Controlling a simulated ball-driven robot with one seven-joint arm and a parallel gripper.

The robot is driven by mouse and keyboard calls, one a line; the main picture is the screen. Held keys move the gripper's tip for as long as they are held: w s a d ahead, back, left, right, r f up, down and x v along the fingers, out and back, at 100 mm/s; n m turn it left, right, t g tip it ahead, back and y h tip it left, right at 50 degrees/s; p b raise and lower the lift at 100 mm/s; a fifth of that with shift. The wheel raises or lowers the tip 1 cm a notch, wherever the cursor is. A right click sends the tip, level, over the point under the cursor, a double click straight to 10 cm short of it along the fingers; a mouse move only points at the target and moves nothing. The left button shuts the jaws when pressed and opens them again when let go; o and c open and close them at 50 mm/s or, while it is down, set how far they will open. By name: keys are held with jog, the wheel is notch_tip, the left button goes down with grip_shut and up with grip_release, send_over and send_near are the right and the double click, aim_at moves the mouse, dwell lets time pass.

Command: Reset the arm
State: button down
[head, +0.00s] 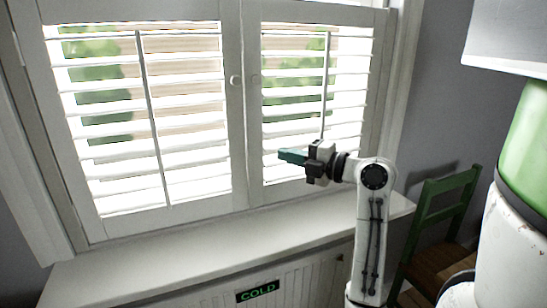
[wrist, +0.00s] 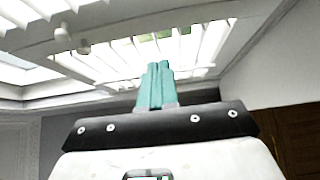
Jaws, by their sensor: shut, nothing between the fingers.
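My arm rises from the lower right of the head view, and its end bends left in front of the window shutters. My gripper (head: 283,155) has teal fingers and points left, in front of the right shutter panel. In the wrist view my gripper (wrist: 159,68) shows its two teal fingers side by side. The fingers are shut and hold nothing.
White louvred shutters (head: 238,120) fill the window behind the arm. A white sill (head: 130,268) runs below, over a panel with a "COLD" sign (head: 258,291). A green chair (head: 440,215) stands right of the arm. A green and white object (head: 520,150) is at the right edge.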

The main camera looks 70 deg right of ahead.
jog(key=shift+v, duration=1.3)
jog(key=shift+d, duration=0.15)
jog(key=w+a+f+m+g+y, duration=0.3)
jog(key=w+a+f+m+g, duration=0.15)
jog(key=a+f, duration=0.7)
jog(key=w+a+f+m+g+y, duration=0.2)
jog(key=w+a+f+m+g, duration=0.25)
jog(key=a+f, duration=0.7)
jog(key=s+a+f+m+g+h+p, duration=0.1)
jog(key=s+a+f+m+g, duration=0.5)
jog(key=s+a+f, duration=0.5)
notch_tip(320, 180, down, 4)
jog(key=s+g, duration=0.1)
jog(key=s, duration=0.1)
jog(key=shift+s+a+f+m+g+p, duration=0.25)
jog(key=shift+s+m+g+p, duration=0.05)
jog(key=shift+s+m+p, duration=0.1)
jog(key=shift+d, duration=0.15)
